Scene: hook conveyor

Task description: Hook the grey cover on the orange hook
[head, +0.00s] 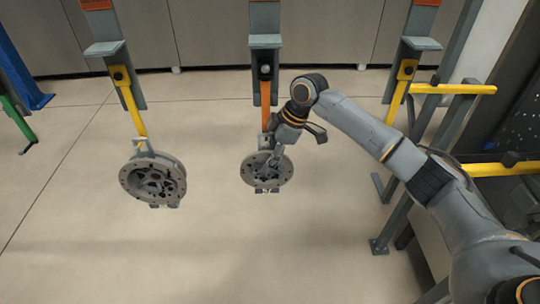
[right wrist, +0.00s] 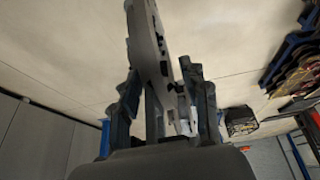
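The grey cover (head: 256,181), a round grey disc with holes and a bracket on its top edge, is at the lower end of the orange hook (head: 266,95) in the head view. I cannot tell whether its bracket sits on the hook, because my gripper hides part of the join. My right gripper (head: 273,154) is at the cover's upper right. In the right wrist view the cover (right wrist: 155,62) stands edge-on between the two fingers of this gripper (right wrist: 160,80), which look closed on it. My left gripper is not in view.
Another grey cover (head: 130,182) hangs from a yellow hook (head: 133,108) on the left. An empty yellow hook (head: 399,90) is on the right. Yellow bars (head: 455,89) and a grey frame stand near my right arm. The floor below the covers is clear.

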